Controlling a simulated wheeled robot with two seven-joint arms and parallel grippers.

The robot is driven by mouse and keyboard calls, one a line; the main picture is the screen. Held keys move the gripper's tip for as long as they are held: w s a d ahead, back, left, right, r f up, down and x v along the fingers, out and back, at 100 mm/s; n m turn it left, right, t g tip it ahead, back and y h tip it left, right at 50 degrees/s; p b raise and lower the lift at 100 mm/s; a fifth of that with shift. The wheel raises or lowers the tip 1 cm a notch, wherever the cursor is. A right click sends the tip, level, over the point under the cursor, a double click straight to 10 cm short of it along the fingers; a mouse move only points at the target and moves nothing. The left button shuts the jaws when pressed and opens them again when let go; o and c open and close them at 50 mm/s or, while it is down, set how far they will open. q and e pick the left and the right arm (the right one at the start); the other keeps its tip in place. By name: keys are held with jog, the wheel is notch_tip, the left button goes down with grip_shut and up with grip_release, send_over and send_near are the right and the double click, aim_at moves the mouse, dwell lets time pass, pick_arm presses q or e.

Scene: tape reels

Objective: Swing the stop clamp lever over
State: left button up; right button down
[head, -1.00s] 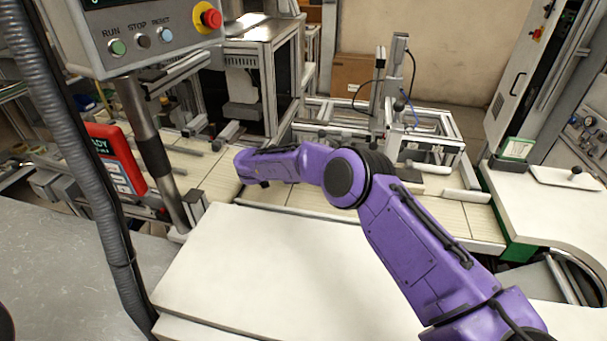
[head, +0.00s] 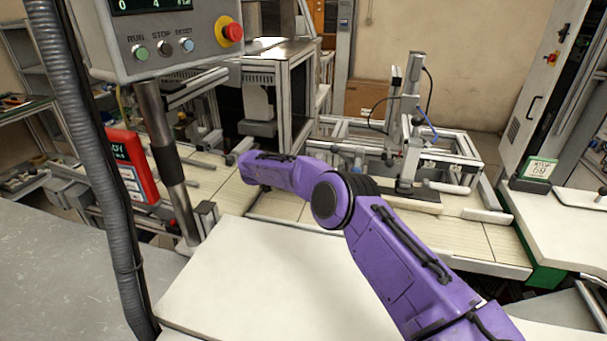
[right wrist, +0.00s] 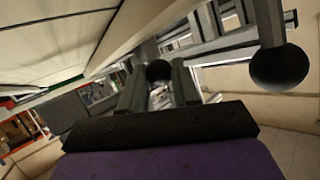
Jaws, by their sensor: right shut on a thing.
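In the right wrist view, my right gripper (right wrist: 158,88) has its two grey fingers closed around a dark round knob (right wrist: 158,70), which looks like the end of the clamp lever. The lever's shaft and pivot are hard to make out. In the head view my purple right arm reaches left across the conveyor, its far end beside the machine frame. The fingers and the held knob are hidden there behind the arm. My left gripper is in no view.
A second black ball knob (right wrist: 280,67) hangs close on the right in the wrist view. A control box (head: 160,40) on a post (head: 170,165) stands left of the arm. A red sign (head: 133,165) is beside it. The white tabletop (head: 260,280) in front is clear.

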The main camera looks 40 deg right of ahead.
jog(key=shift+w+d+r, duration=0.15)
jog(key=shift+d+r, duration=0.25)
jog(key=shift+r, duration=0.15)
jog(key=c, duration=1.1)
grip_release()
jog(key=shift+o, duration=1.4)
jog(key=shift+d+f, duration=0.2)
jog(key=shift+d, duration=0.05)
jog(key=shift+w+d+f, duration=0.1)
jog(key=shift+f, duration=0.25)
jog(key=b+v, duration=0.2)
jog(key=v, duration=0.8)
jog(key=shift+r, duration=0.1)
